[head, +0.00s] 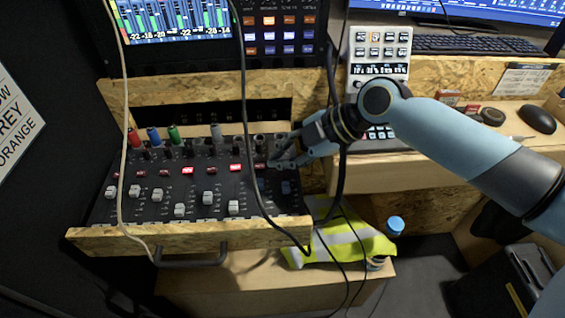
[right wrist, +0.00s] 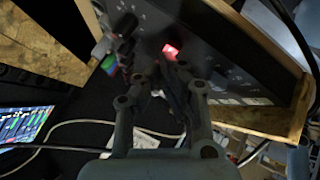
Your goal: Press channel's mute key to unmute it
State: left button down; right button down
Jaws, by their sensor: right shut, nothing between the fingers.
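The audio mixer (head: 150,205) sits in a chipboard tray, with a row of red mute keys across it. Two keys glow brightly: one near the middle (head: 187,170) and one further right (head: 235,167). The others, such as the key at the far left (head: 112,175), look dim. My right gripper (head: 274,162) is shut and empty over the mixer's right part, close to the rightmost dim key (head: 259,166). In the right wrist view a lit red key (right wrist: 170,50) shows just beyond the fingertips (right wrist: 170,72); contact cannot be told. My left gripper is out of view.
Black and pale cables hang across the mixer. Coloured plugs (head: 153,135) stand along its back edge. A screen (head: 175,20) and a button panel (head: 280,35) are behind. A white keypad unit (head: 378,50) stands right. A hi-vis vest (head: 340,243) lies below.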

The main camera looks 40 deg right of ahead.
jog(key=shift+f, duration=0.2)
jog(key=shift+r, duration=0.15)
jog(key=shift+r+p, duration=0.3)
jog(key=shift+r, duration=0.3)
notch_tip(320, 180, up, 6)
jog(key=p, duration=0.4)
dwell(0.4)
